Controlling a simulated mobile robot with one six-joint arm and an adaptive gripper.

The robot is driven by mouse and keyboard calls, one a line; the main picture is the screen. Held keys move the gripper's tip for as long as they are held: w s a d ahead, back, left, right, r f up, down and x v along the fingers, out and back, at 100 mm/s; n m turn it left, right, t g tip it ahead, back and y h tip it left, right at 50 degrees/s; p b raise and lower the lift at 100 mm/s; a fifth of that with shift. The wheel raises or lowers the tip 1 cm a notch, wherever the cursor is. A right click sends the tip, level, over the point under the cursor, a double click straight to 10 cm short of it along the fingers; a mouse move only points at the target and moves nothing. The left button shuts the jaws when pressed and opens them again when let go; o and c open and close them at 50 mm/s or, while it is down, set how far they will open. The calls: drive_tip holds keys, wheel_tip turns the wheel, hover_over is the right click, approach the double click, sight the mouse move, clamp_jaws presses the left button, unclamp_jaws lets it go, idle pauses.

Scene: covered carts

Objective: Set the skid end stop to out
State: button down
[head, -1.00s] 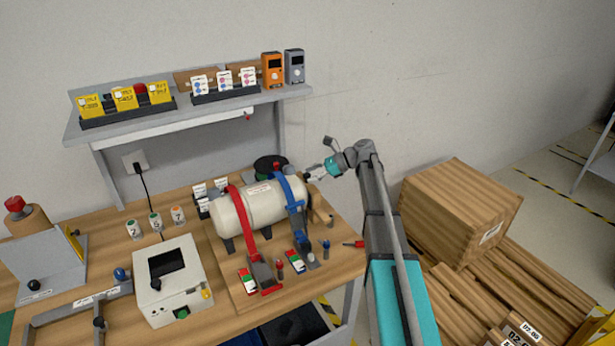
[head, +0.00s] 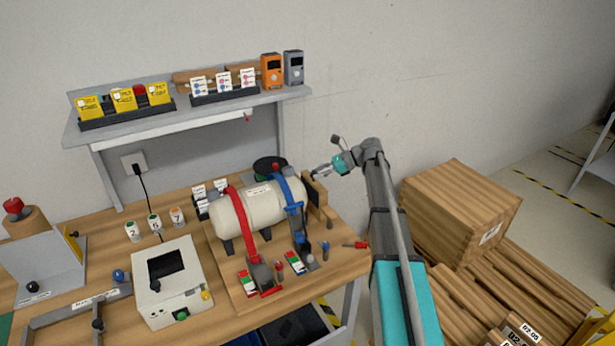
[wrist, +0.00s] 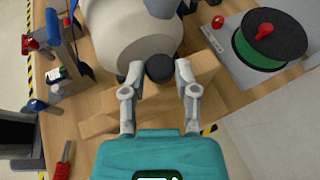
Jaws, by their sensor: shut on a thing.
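The skid end stop (head: 314,196) is a wooden board at the right end of the cream tank (head: 258,205), which lies on a wooden skid. In the wrist view the wooden stop (wrist: 206,88) shows below and right of the tank end. My gripper (head: 314,172) is at the upper part of the stop, beside the tank's right end. In the wrist view my gripper (wrist: 159,70) has its fingers on both sides of a dark round knob (wrist: 159,68) and is shut on it. The fingers hide part of the board.
Red (head: 238,212) and blue (head: 290,195) straps cross the tank. A green reel (wrist: 262,45) stands near the stop. A red-handled tool (head: 355,245) lies at the table's right edge. A white box (head: 170,285) stands at left. A large crate (head: 460,210) is right of my arm.

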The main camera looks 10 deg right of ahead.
drive_tip(key=shift+d+f, duration=0.1)
drive_tip(key=shift+d, duration=0.95)
drive_tip(key=shift+c, duration=1.9)
unclamp_jaws()
drive_tip(key=shift+w, duration=0.15)
